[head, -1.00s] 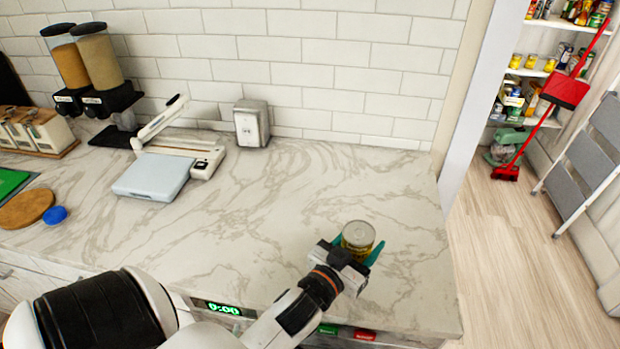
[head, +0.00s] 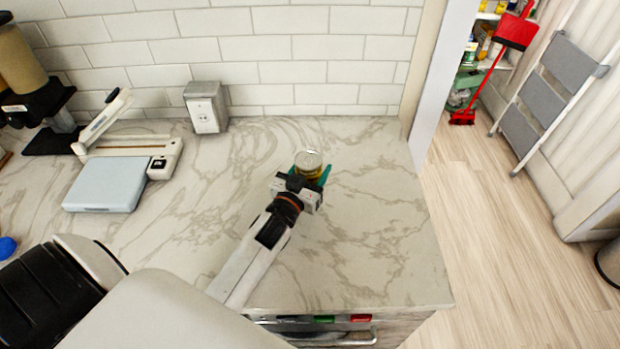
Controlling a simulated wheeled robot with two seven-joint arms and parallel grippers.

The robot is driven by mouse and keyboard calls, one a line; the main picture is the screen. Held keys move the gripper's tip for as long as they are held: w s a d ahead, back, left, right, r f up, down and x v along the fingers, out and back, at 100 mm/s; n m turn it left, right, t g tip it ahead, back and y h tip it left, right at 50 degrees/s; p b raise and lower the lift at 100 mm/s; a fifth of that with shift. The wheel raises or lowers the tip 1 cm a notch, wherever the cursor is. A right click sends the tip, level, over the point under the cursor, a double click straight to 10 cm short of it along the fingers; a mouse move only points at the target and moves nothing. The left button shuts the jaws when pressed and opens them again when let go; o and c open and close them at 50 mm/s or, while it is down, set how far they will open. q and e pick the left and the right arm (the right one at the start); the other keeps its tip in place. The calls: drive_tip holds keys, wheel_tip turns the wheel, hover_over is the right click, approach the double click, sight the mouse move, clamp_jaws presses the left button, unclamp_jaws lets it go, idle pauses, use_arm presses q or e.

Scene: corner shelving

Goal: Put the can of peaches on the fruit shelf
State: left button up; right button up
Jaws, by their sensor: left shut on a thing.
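The can (head: 308,160), with a silver lid and a yellowish side, is held in my left gripper (head: 308,175) above or on the marble counter. The teal fingers close around its sides, and the can looks upright. Its label cannot be read, and I cannot tell whether its base touches the counter. A pantry shelf (head: 489,15) shows partly at the top right, beyond the doorway; which shelf is for fruit cannot be told. My right gripper is not in view.
The marble counter (head: 380,230) is clear around the can. Past the door frame (head: 443,75), a red broom (head: 490,75) and a folded step ladder (head: 540,100) stand near the pantry.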

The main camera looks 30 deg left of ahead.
sight(312, 180)
use_arm(q)
wheel_tip(312, 180, down, 4)
drive_tip(key=shift+r, duration=0.2)
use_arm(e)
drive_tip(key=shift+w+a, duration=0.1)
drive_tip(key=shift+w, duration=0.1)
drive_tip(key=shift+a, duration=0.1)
use_arm(q)
drive_tip(key=shift+f, duration=0.2)
drive_tip(key=o, duration=1.2)
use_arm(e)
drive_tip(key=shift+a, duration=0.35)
use_arm(q)
drive_tip(key=shift+r, duration=0.1)
